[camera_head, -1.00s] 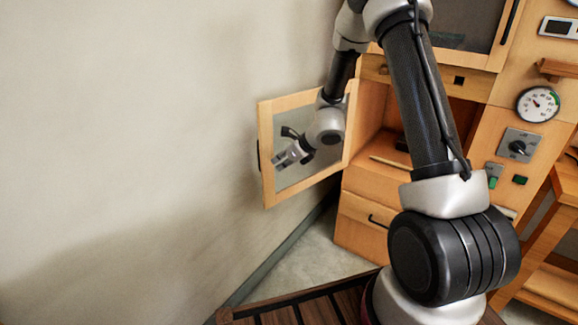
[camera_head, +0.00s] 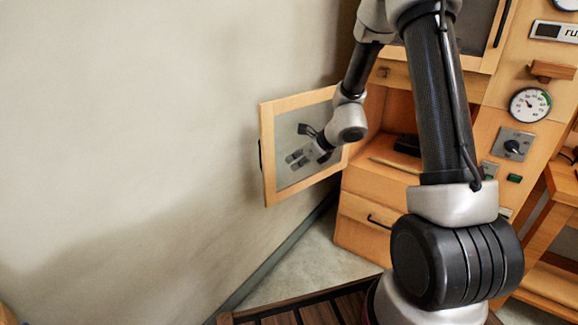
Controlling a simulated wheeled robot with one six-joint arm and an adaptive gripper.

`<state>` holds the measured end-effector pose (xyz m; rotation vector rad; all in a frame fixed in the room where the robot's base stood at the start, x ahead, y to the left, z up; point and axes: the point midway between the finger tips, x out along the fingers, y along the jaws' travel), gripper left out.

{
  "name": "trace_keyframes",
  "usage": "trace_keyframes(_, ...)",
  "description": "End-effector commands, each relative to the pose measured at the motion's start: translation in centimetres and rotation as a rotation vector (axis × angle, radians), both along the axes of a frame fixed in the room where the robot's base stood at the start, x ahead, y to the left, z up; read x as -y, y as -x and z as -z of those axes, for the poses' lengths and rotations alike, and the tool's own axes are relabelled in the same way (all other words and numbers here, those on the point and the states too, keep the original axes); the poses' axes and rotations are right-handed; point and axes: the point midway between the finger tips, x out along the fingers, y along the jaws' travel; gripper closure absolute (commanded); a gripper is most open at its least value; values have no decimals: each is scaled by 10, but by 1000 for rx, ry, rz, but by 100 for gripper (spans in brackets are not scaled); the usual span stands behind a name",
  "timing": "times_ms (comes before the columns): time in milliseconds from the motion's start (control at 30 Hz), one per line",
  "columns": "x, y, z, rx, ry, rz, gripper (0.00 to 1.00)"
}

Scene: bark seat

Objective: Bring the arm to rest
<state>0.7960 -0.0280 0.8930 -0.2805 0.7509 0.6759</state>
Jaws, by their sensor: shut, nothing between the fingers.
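My arm (camera_head: 436,90) rises from its base at the lower right, bends at the top of the view and comes down on the left. Its wrist (camera_head: 347,120) overlaps the right part of an open, wood-framed cabinet door (camera_head: 268,150). My gripper (camera_head: 293,158) points left and appears over the door's grey panel. Its fingers are small and faint here, shut with nothing held. I cannot tell how far it is from the panel, or whether it touches it.
The door stands swung out toward the plain wall (camera_head: 130,120). The wooden cabinet's open compartment, a lower drawer (camera_head: 362,222), a round gauge (camera_head: 530,105) and a knob panel (camera_head: 513,145) are close around my arm. Floor (camera_head: 315,260) is clear below the door.

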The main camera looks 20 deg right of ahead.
Motion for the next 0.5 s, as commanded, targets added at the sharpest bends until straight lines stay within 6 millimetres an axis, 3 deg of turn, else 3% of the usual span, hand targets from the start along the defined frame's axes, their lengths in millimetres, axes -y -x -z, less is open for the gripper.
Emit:
trace_keyframes(233,12,26,-30,2,0,1,100)
trace_keyframes(500,15,35,-37,9,10,-13,100)
